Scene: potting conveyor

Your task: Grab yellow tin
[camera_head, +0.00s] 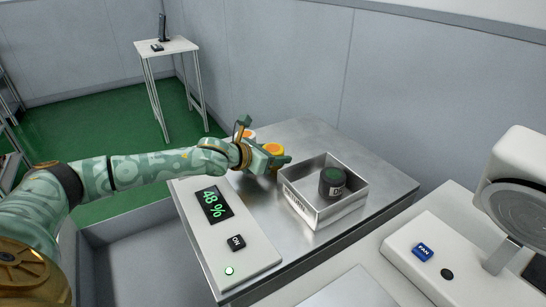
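The green gripper is right at the tin, reaching in from the left. I cannot tell whether its fingers are around the tin or only in front of it, nor whether they are open or shut. A second tin with an orange top (249,135) stands just behind the gripper's wrist, partly hidden. My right gripper is not in view.
A control panel (226,242) with a "48 %" display and an ON button lies in front. A console with a blue FAN button (422,252) stands at right.

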